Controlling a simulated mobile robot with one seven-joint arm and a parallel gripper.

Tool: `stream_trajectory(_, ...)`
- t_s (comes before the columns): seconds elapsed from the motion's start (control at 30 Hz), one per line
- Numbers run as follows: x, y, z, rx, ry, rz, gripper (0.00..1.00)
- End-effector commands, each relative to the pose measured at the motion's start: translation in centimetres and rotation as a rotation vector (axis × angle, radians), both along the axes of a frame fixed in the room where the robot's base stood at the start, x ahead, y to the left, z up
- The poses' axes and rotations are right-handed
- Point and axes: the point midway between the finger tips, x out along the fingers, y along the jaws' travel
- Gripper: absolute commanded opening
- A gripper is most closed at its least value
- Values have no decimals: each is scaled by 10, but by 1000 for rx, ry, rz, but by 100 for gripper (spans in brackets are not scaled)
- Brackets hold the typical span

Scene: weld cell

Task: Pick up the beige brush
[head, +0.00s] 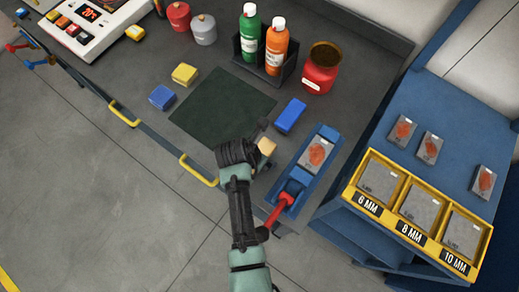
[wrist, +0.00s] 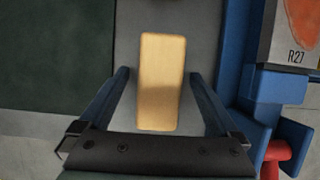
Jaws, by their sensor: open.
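The beige brush (wrist: 161,82) shows in the wrist view as a plain tan block, lying lengthwise on the grey bench top. My gripper (wrist: 160,88) is open, with one finger on each side of it and a gap to both. I cannot tell how high the fingers are above the bench. In the head view the brush (head: 266,146) is partly hidden behind my gripper (head: 262,138), near the bench's front edge.
A blue fixture (head: 309,165) with a grey plate and a red-handled clamp (head: 279,208) stands close on the right. A dark green mat (head: 222,106) lies to the left. A blue block (head: 290,116) is behind. Bottles in a black holder (head: 264,64) stand farther back.

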Motion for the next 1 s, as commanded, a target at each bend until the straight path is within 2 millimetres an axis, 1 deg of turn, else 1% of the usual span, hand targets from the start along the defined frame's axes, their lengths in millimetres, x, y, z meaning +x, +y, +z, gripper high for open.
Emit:
stream_trajectory(0.33,0,0,-1,0,-1,0,98)
stream_trajectory(0.37,0,0,-1,0,-1,0,94)
stream_trajectory(0.4,0,0,-1,0,-1,0,87)
stream_trajectory(0.47,0,0,-1,0,-1,0,76)
stream_trajectory(0.6,0,0,-1,0,-1,0,51)
stream_trajectory(0.67,0,0,-1,0,-1,0,40)
stream_trajectory(0.7,0,0,-1,0,-1,0,33)
stream_trajectory(0.87,0,0,-1,-1,-1,0,4)
stream_trajectory(0.9,1,0,-1,0,-2,-1,0)
stream_trajectory(1.0,1,0,-1,0,-2,-1,0)
